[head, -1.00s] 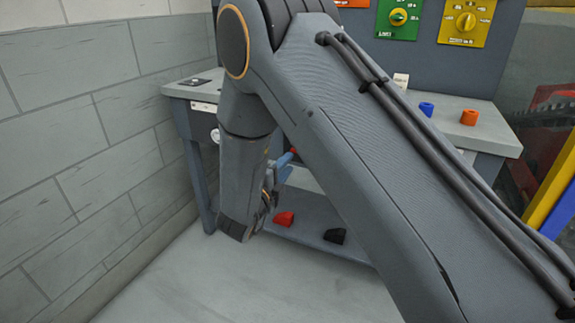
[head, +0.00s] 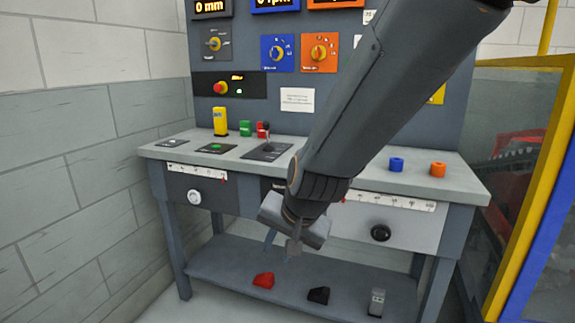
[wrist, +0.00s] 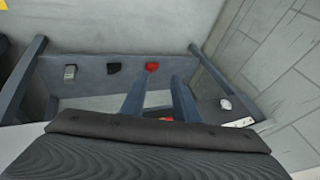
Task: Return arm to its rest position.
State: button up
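My gripper (head: 281,246) hangs in front of the workbench, at the end of my arm, which crosses the head view from the upper right. In the wrist view, the two blue-grey fingers of my gripper (wrist: 159,92) stand apart with a gap between them. A small patch of red and white shows low between the fingers there; I cannot tell what it belongs to. No object shows between the fingertips.
The workbench (head: 460,187) carries a blue piece (head: 396,164), an orange piece (head: 438,169) and a yellow block (head: 220,121). Its lower shelf (head: 215,262) holds a red wedge (head: 264,280), a black wedge (head: 318,295) and a grey piece (head: 376,302). A wall (head: 70,190) stands left; a yellow-framed enclosure (head: 525,190) stands right.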

jog(key=s+d+r+n+g+h, duration=0.1)
jog(key=s+d+n+g, duration=0.2)
jog(key=s+d, duration=0.5)
jog(key=s+d+r+n+g+h, duration=0.1)
jog(key=s+d+n+g, duration=0.3)
jog(key=s, duration=0.7)
jog(key=d+r+m+t+h+p, duration=0.1)
jog(key=d+r+m+p, duration=0.2)
jog(key=d+r+p, duration=0.5)
jog(key=d+p, duration=0.1)
jog(key=p, duration=0.7)
jog(key=shift+r+t, duration=0.2)
jog(key=shift+t, duration=0.2)
